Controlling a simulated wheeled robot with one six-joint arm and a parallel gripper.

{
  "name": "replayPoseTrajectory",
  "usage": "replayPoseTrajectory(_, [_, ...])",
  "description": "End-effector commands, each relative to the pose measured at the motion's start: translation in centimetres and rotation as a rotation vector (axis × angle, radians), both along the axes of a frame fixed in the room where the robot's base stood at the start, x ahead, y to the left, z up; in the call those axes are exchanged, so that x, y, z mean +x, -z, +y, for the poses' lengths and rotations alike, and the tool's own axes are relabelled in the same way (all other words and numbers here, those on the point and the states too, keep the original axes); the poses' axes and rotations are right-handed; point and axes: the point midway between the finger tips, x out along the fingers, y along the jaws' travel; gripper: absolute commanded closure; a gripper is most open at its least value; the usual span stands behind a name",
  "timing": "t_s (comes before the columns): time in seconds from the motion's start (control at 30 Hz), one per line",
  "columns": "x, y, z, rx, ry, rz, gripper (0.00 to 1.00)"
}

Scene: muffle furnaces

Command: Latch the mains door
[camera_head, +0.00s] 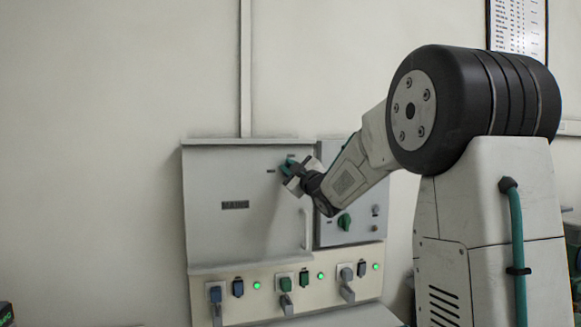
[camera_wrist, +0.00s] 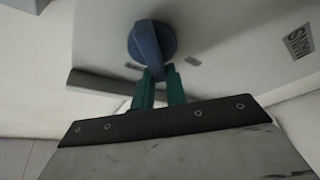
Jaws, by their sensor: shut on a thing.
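The mains door (camera_head: 205,175) is a pale grey panel with a dark MAINS label (camera_head: 235,205); it appears closed against its cabinet. Its latch is a round blue knob with a raised grip (camera_wrist: 148,38), high on the door near its right edge. My gripper (camera_head: 294,174) is at this knob. In the wrist view its two green fingers (camera_wrist: 160,78) are close together, one on each side of the lower end of the knob's grip. The finger contact is partly hidden. Small dark labels sit beside the knob. In the head view the gripper covers most of the knob.
A grey panel with a green rotary switch (camera_head: 344,221) stands right of the door, partly behind my arm. Below is a strip with sockets, plugs (camera_head: 285,303) and green lights. A vertical handle (camera_head: 306,229) is at the door's lower right. The wall at left is clear.

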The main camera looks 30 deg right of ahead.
Motion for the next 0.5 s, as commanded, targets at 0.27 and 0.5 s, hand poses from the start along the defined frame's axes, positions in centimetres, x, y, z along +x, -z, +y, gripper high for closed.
replayPoseTrajectory(0.27, [0.06, 1.32, -0.21, -0.247, 0.008, 0.091, 1.00])
replayPoseTrajectory(0.5, [0.06, 1.63, -0.18, -0.455, 0.010, 0.150, 1.00])
